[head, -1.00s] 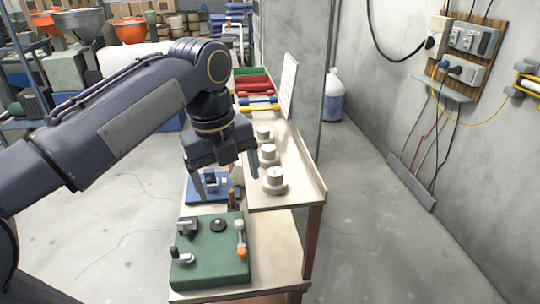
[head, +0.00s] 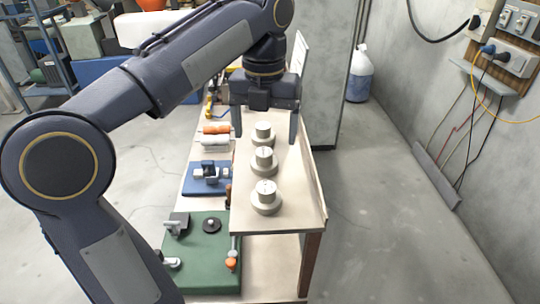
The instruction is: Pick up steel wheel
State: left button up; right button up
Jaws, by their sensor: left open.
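Three pale grey stepped steel wheels stand in a row on the raised wooden shelf: a far one (head: 263,140), a middle one (head: 264,161) and a near one (head: 266,199). My left gripper (head: 265,132) points down over the far end of the row. Its fingers are wide apart, and in the picture the far wheel shows between them. I cannot tell whether the fingers are at the wheel's depth or nearer. Nothing is held. My right gripper is out of view.
Left of the shelf, the lower bench holds a green board (head: 208,255) with fittings, a blue fixture (head: 208,177) and red and white rolls (head: 215,136). A grey pillar (head: 330,80) stands behind. The concrete floor to the right is clear.

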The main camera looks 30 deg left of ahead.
aim_at(264, 151)
pick_arm(q)
notch_tip(264, 151, down, 6)
jog(key=shift+a+r, duration=0.1)
jog(key=shift+r, duration=0.1)
jog(key=shift+s+f, duration=0.1)
jog(key=shift+f, duration=0.1)
jog(key=c, duration=1.1)
jog(key=shift+c, duration=0.2)
notch_tip(264, 151, up, 4)
jog(key=p, duration=0.5)
jog(key=shift+r, duration=0.2)
jog(key=s+a+r, duration=0.7)
jog(key=a+r, duration=0.1)
jog(key=a, duration=0.4)
jog(key=shift+s+r+b, duration=0.15)
jog(key=shift+r+b, duration=0.2)
